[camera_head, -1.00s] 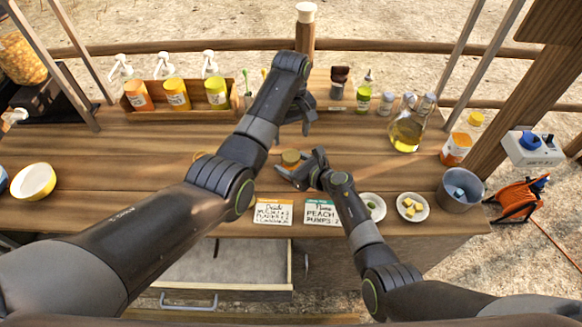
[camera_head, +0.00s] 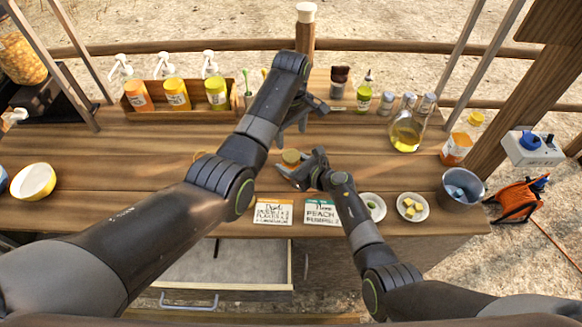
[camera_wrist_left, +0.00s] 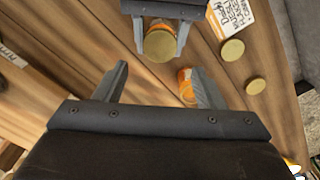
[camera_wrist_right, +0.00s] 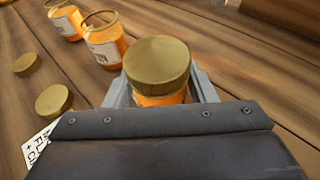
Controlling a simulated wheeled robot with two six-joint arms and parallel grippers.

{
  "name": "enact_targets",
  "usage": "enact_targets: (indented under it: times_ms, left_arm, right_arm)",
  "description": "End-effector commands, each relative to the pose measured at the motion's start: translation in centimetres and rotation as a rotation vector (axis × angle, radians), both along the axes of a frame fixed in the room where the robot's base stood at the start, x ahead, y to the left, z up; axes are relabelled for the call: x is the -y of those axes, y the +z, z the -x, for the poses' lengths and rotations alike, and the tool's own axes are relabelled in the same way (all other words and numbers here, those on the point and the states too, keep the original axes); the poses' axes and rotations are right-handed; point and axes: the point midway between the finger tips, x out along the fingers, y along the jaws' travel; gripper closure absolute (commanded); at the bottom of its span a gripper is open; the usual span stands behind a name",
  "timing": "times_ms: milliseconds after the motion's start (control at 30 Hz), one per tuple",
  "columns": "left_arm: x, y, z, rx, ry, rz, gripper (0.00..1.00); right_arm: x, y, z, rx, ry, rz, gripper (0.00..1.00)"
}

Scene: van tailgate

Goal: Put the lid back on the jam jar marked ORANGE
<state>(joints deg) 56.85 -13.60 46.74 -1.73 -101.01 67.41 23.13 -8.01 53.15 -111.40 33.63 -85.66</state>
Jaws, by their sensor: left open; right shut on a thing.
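My right gripper (camera_wrist_right: 160,88) is shut on an orange jar (camera_wrist_right: 160,99) standing on the counter. A gold lid (camera_wrist_right: 157,62) sits on top of that jar; whether it is fully seated I cannot tell. The lid also shows in the head view (camera_head: 291,156) and left wrist view (camera_wrist_left: 160,45). My left gripper (camera_wrist_left: 158,78) is open and empty, above and beside the held jar. Two other orange jars (camera_wrist_right: 103,42) (camera_wrist_right: 64,19) stand nearby, seemingly open. Two loose gold lids (camera_wrist_right: 53,100) (camera_wrist_right: 26,64) lie flat on the counter. Label words on the jars are unreadable.
A pump-bottle rack (camera_head: 178,104) is at the back left. The left counter is mostly clear.

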Motion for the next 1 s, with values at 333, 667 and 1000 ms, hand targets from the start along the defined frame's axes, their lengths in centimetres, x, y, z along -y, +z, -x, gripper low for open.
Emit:
enact_targets:
  times_ms: [333,667,1000]
  left_arm:
    - [0.0,-0.1,0.0,0.0,0.007,0.0,0.36]
    - [0.0,-3.8,0.1,-0.004,0.006,-0.002,0.36]
    - [0.0,-7.4,0.0,-0.001,0.006,-0.001,0.36]
  right_arm:
    - [0.0,0.0,0.0,-0.001,0.0,0.001,1.0]
    - [0.0,0.0,0.0,-0.001,0.0,0.001,1.0]
    - [0.0,0.0,0.0,-0.001,0.0,0.001,1.0]
